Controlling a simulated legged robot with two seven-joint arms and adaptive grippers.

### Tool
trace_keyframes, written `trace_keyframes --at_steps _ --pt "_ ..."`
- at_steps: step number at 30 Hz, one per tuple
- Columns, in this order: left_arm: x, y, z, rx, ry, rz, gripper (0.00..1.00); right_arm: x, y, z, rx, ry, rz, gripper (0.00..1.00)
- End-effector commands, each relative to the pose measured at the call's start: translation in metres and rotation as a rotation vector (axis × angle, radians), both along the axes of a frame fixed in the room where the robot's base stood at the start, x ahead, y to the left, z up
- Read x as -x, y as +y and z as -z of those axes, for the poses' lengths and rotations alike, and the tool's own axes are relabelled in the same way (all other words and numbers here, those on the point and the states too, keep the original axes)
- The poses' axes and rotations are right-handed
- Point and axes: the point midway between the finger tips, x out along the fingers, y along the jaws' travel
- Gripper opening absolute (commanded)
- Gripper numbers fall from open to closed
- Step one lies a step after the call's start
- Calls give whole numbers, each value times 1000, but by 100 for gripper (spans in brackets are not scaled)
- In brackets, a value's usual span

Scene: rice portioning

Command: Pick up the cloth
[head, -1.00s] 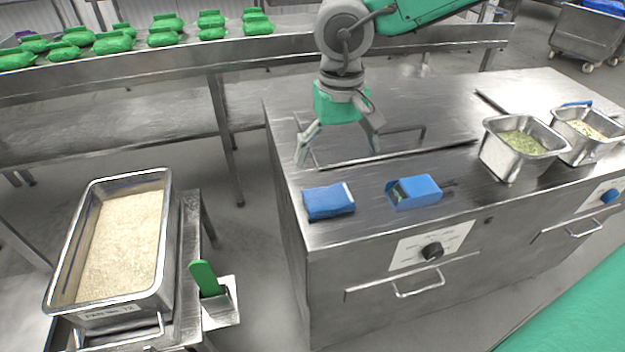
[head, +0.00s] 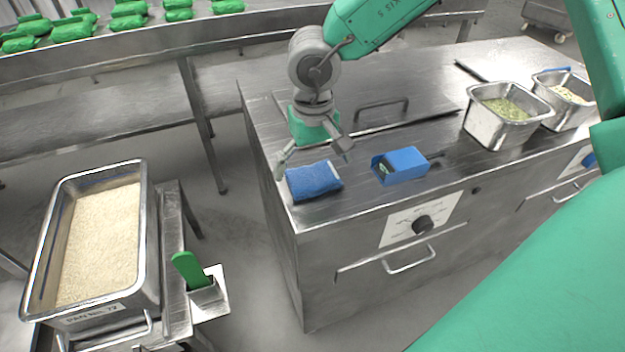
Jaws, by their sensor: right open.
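The cloth (head: 314,181) is a folded blue pad lying near the front left corner of the steel counter (head: 330,215). My right gripper (head: 314,165) is above and just behind the cloth, pointing down, with its fingers spread. One finger is at the cloth's left side and the other is above its back right side. I cannot tell whether either finger touches it. The gripper holds nothing. My left gripper is not in view.
A blue box (head: 402,165) stands just right of the cloth. A herb pan (head: 505,115) and another food pan (head: 565,97) stand further right. A rice pan (head: 140,240) and a green-handled scoop (head: 190,270) are at lower left. Green packs (head: 75,31) line a back shelf.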

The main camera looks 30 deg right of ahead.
Motion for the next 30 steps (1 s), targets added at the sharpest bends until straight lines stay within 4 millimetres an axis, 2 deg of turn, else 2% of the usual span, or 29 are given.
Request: trace_keyframes --at_steps 1,5,13,14,15,17,20,21,26,30 --pt "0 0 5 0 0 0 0 1 -1 12 2 3 -1 100" --pt "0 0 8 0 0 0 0 0 0 26 1 2 0 100" --pt "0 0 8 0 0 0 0 1 0 29 -1 0 1 100" --pt "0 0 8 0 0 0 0 1 0 28 -1 1 1 96" --pt "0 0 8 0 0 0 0 1 0 29 -1 1 1 82" --pt "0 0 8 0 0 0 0 0 0 29 -1 1 1 61" --pt "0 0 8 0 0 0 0 0 0 29 -1 1 0 60" --pt "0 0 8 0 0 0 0 0 0 29 -1 1 1 56" --pt "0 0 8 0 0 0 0 0 0 28 -1 1 1 56" --pt "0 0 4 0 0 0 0 0 0 17 -2 0 1 56"
